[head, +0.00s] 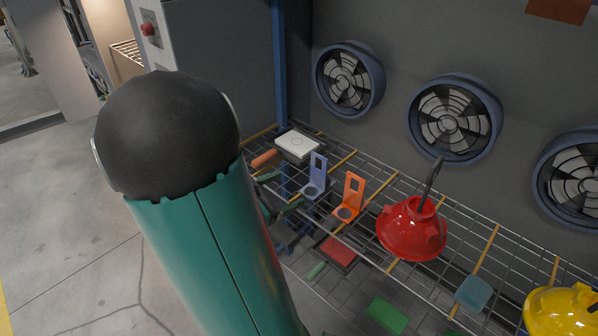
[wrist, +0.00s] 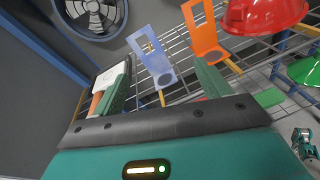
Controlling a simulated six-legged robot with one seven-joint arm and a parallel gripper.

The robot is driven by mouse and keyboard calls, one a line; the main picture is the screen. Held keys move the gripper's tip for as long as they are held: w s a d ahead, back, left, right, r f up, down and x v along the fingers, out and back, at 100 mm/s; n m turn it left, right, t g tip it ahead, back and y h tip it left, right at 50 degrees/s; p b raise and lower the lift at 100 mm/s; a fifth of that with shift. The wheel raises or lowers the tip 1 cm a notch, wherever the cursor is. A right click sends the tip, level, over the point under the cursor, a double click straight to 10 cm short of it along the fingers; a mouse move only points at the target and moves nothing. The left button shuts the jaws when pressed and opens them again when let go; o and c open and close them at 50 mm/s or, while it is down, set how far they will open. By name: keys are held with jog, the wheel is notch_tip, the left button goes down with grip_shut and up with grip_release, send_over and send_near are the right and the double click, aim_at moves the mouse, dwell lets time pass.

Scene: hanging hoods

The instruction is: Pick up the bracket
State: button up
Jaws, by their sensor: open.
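Two L-shaped brackets stand on the wire rack. The blue-violet bracket (head: 315,176) is left of the orange bracket (head: 351,194). Each has a window in its upright plate and a hole in its foot. In the wrist view the blue bracket (wrist: 152,55) shows beyond my gripper (wrist: 163,68), between the two green fingers, and the orange bracket (wrist: 203,32) is beyond the right finger. My gripper is open with nothing held. In the head view my arm covers much of the left foreground, and my gripper is only partly visible.
A white box (head: 297,145) and an orange cylinder (head: 264,159) lie left of the brackets. A red hood (head: 412,232) hangs close to their right; a yellow hood (head: 562,310) is farther right. Round fans (head: 349,80) line the wall behind. A teal block (head: 473,293) lies on the rack.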

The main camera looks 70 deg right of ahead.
aim_at(323, 160)
jog(key=s+d+n, duration=0.1)
jog(key=d, duration=0.4)
jog(key=s+d+f+n+h, duration=0.1)
jog(key=s+d, duration=0.1)
jog(key=d, duration=0.3)
jog(key=s+d+n+h, duration=0.1)
jog(key=s+d+n, duration=0.1)
jog(key=d, duration=0.4)
jog(key=shift+s+f+t, duration=0.2)
jog(key=shift+t, duration=0.2)
grip_shut()
